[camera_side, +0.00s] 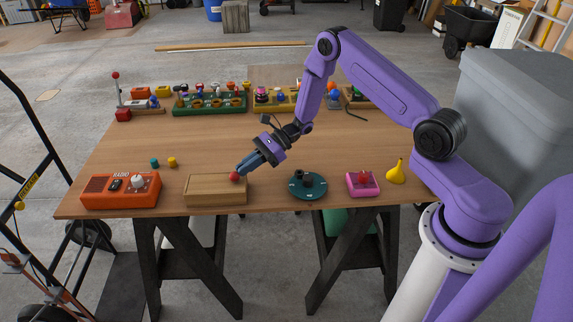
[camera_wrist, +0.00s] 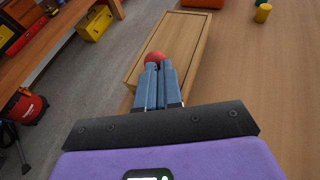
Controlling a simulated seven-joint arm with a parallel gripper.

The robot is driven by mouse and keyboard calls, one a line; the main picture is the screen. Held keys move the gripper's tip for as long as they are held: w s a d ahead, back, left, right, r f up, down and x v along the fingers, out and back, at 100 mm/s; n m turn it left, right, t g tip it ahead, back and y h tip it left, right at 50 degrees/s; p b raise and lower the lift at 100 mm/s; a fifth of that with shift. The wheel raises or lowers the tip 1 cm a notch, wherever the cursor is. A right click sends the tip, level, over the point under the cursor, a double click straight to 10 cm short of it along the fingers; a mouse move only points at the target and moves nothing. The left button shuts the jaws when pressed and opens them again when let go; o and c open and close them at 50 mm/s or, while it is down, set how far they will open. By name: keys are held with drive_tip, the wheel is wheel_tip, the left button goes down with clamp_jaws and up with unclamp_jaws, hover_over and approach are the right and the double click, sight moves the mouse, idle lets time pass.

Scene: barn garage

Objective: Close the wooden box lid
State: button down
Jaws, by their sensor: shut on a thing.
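The wooden box (camera_side: 215,192) sits near the table's front edge, left of centre. Its flat wooden top (camera_wrist: 178,42) shows in the wrist view and looks level, covering much of the box; a step in the wood shows at its near and right edges. A red ball-shaped knob (camera_side: 234,177) is at the box's right end, and it also shows in the wrist view (camera_wrist: 155,57). My gripper (camera_side: 239,172) reaches down from the upper right. Its blue fingers (camera_wrist: 161,66) are shut on the red knob, hiding part of it.
An orange radio (camera_side: 120,191) is left of the box. A dark green round piece (camera_side: 307,187), a pink button box (camera_side: 363,184) and a yellow pear-shaped thing (camera_side: 397,173) stand to the right. The middle table is clear.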

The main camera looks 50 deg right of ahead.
drive_tip(key=v, duration=1.4)
drive_tip(key=s+a+r+n+g+h, duration=0.3)
drive_tip(key=s+a+r+n+g, duration=0.15)
drive_tip(key=s+a+n, duration=0.3)
drive_tip(key=s+a+r+n+g+h, duration=0.3)
drive_tip(key=s+a+r+n+g, duration=0.15)
drive_tip(key=s+a+n, duration=0.35)
drive_tip(key=s+d+r+n+t+h, duration=0.2)
drive_tip(key=s+n+h, duration=0.1)
drive_tip(key=s+n, duration=0.6)
drive_tip(key=s+d+r+n+t+h, duration=0.2)
drive_tip(key=s+n+t+h, duration=0.1)
drive_tip(key=s+n, duration=0.6)
drive_tip(key=shift+d+r+n, duration=0.15)
drive_tip(key=shift+d+n, duration=0.05)
drive_tip(key=shift+n, duration=0.25)
